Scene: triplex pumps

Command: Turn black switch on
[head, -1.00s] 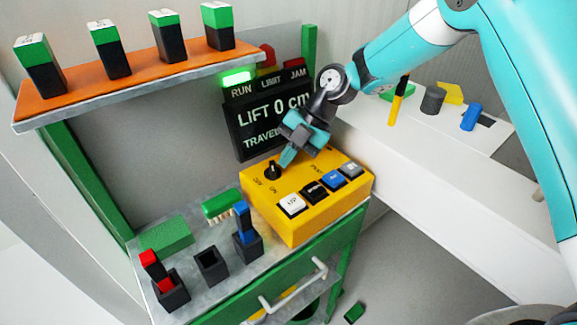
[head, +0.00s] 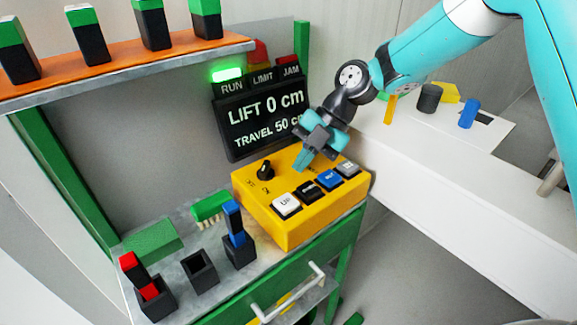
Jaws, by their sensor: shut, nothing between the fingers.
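The black switch (head: 265,169) is a small rotary knob on the top left of the yellow control box (head: 262,206). Two small labels sit in front of it, too small to read surely. My gripper (head: 300,166) is shut and empty, pointing down over the box. Its tips are to the right of the switch, apart from it, near the back of the button row. The height of the tips above the box is hard to tell.
The box carries a white UP button (head: 286,205), a black button (head: 308,192), a blue button (head: 329,179) and a grey button (head: 348,168). The display (head: 262,122) reads LIFT 0 cm, with a green lamp (head: 227,75) lit over RUN. An orange shelf (head: 120,68) overhangs at left.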

